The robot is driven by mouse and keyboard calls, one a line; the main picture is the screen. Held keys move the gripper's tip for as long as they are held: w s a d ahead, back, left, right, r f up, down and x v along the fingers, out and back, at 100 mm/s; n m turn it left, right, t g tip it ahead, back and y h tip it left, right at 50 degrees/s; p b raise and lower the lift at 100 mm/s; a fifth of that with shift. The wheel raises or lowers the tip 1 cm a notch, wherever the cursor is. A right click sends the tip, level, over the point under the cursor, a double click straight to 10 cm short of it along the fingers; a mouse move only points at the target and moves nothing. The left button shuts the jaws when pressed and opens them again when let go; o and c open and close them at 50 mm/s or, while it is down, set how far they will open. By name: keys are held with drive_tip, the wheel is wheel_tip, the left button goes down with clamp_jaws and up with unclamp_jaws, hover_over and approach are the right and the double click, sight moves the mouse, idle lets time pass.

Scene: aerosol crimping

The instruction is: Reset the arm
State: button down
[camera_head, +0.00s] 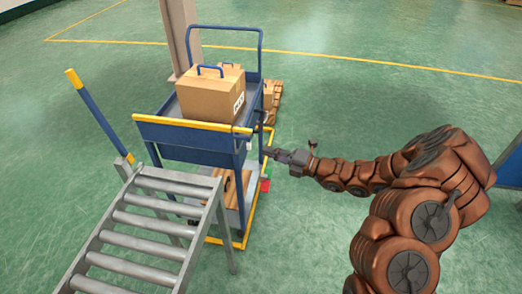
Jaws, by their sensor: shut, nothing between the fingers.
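My arm (415,185) is copper-brown and reaches in from the right, bent at its elbow. My gripper (268,152) is at its left end, small and dark in this view. It is shut and empty, pointing left toward the right side of the blue cart (190,140). It overlaps the cart's edge in the picture; whether it touches cannot be told.
A cardboard box (210,97) with a blue handle sits on the cart's top. A roller conveyor (140,230) stands in front of the cart at the lower left. A post (181,35) and a pallet with boxes (272,103) are behind. Green floor (370,100) is clear at upper right.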

drive_tip(key=shift+s+d, duration=0.35)
drive_tip(key=shift+d, duration=0.25)
drive_tip(key=s+a+r+n+g+h, duration=0.1)
drive_tip(key=s+a+r+n+g, duration=0.25)
drive_tip(key=s+n, duration=0.45)
drive_tip(key=s+a+r+n+g+h, duration=0.1)
drive_tip(key=s+a+r+n+g, duration=0.1)
drive_tip(key=s+r+n+g, duration=0.45)
drive_tip(key=s+a+r+n+g+h, duration=0.2)
drive_tip(key=s+a+n, duration=0.1)
drive_tip(key=s+n, duration=0.6)
drive_tip(key=s+d+n+t+h+p, duration=0.1)
drive_tip(key=s+d+n+t+h, duration=0.1)
drive_tip(key=s+d+n+h, duration=1)
drive_tip(key=s+d+n, duration=0.4)
drive_tip(key=d, duration=0.4)
drive_tip(key=shift+d+f+n, duration=0.15)
drive_tip(key=shift+d+n, duration=0.1)
drive_tip(key=shift+n, duration=0.1)
